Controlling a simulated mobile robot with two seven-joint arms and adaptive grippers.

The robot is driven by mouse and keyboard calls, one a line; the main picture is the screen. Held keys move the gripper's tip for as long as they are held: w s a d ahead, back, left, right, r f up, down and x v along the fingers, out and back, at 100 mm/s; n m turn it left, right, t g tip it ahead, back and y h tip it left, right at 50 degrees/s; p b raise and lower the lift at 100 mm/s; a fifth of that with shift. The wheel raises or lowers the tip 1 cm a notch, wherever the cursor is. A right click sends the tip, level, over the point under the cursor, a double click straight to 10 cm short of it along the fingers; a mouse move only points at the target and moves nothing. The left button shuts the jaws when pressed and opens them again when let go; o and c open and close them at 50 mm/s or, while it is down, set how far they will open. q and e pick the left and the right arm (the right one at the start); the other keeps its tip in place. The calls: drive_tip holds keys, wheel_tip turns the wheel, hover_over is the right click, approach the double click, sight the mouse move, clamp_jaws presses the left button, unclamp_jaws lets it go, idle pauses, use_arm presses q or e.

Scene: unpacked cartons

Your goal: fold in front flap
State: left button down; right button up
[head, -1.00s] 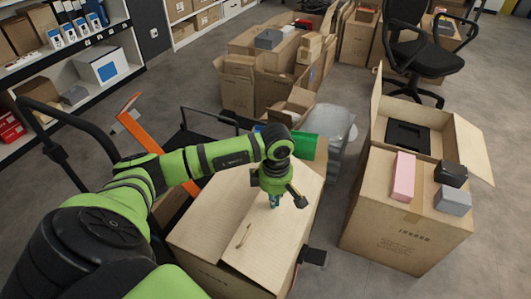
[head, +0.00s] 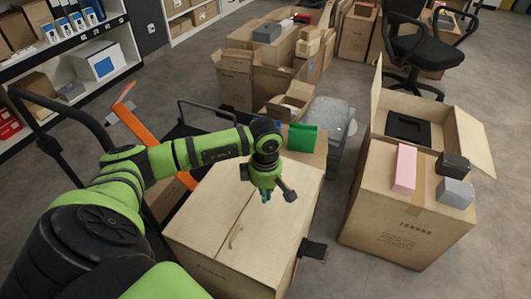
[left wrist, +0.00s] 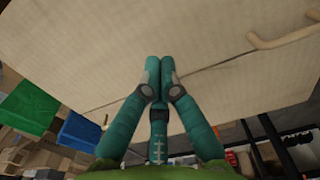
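The carton (head: 205,210) stands in front of me with its top flaps lying about flat and a seam running between them. A small tan strip (head: 236,237) shows at the seam; it also shows in the left wrist view (left wrist: 268,42). My left gripper (head: 265,197) is over the far part of the carton's top, pointing down. In the left wrist view my left gripper (left wrist: 160,68) has its teal fingers together with nothing between them, close to the cardboard; whether they touch it I cannot tell. My right gripper is not in view.
A dark block (head: 314,249) juts out beside the carton's right side. A green box (head: 302,138) stands behind the carton. An open carton (head: 400,225) stands to the right, with a pink box (head: 404,168) on it. Bare floor lies between the cartons.

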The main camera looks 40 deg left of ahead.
use_arm(q)
wheel_tip(320, 180, up, 9)
drive_tip(key=p, duration=0.5)
drive_tip(key=shift+f+p, duration=0.15)
drive_tip(key=shift+p, duration=0.15)
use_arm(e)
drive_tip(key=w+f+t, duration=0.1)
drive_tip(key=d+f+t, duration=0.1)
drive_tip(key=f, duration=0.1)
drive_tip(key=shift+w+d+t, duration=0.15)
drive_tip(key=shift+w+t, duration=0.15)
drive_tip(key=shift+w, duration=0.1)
use_arm(q)
drive_tip(key=shift+d+f, duration=0.1)
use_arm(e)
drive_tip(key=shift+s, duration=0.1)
